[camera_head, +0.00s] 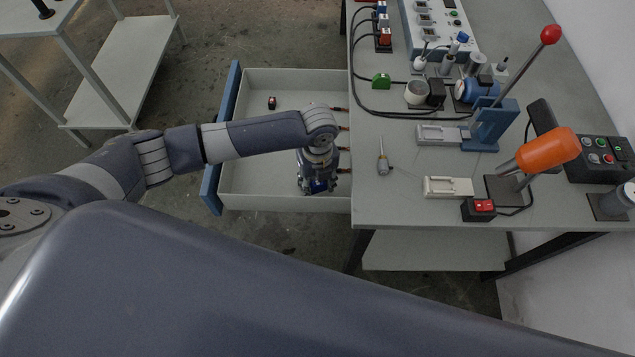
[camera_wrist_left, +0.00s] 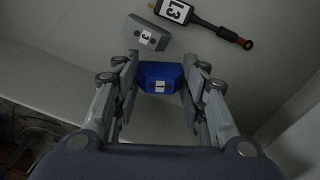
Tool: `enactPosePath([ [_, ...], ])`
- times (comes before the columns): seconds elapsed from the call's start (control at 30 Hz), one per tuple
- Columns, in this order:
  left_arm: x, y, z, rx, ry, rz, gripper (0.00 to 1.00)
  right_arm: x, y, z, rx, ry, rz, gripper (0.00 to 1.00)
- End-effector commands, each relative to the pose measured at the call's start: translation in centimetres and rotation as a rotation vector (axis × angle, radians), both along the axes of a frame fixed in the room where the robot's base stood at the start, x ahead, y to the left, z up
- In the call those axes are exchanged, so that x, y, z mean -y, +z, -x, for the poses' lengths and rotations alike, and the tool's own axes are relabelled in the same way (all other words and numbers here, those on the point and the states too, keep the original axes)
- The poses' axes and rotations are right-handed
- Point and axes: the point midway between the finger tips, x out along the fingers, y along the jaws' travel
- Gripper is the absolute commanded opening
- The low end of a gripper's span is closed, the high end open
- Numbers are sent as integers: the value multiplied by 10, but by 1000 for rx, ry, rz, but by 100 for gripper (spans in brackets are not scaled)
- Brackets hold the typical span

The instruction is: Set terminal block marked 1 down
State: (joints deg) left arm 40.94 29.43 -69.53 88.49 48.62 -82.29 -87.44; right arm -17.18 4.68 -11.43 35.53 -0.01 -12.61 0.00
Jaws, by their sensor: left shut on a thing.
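My left gripper (camera_head: 318,190) reaches down into the open drawer (camera_head: 285,83), near its front right corner. It is shut on a blue terminal block (camera_wrist_left: 160,77), which sits between the two fingertips in the left wrist view. A small white label shows on the block, too small to read surely. In the head view only a bit of blue (camera_head: 319,186) shows under the gripper. I cannot tell whether the block touches the drawer floor. A grey block marked 3 (camera_wrist_left: 147,34) lies just beyond it in the left wrist view. My right gripper is not in view.
A dark probe marked L3 (camera_wrist_left: 207,23) lies beyond the blocks. Several orange-tipped leads (camera_head: 342,109) line the drawer's right side. A small black and red part (camera_head: 272,102) lies farther back. The drawer's left middle is clear. The workbench (camera_head: 400,205) stands at the right.

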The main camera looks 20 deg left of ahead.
Motion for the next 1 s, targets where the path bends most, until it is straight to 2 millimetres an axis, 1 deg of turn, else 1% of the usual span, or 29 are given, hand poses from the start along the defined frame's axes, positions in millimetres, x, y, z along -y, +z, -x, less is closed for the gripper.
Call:
enactPosePath([
  [0.03, 0, -8, 1, -2, 2, 0, 21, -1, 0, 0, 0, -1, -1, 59],
  [0.13, 0, -16, 0, 0, 1, 1, 21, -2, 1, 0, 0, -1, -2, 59],
  [0.4, 0, -18, 0, 1, 0, 1, 21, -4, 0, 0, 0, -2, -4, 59],
  [0.53, 0, -22, 0, 0, 1, 0, 21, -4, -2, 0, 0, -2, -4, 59],
  [0.57, 0, -21, 0, 1, 1, 1, 46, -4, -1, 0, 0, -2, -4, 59],
  [0.6, 0, -21, 0, 1, 1, 1, 55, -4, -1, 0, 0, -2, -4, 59],
  [0.63, 0, -21, 0, 1, 1, 1, 59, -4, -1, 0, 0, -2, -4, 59],
  [0.93, 0, -20, 0, 1, 1, 1, 59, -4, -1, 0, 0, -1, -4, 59],
  [1.0, 0, -18, -1, 1, 1, 2, 59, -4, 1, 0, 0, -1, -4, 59],
])
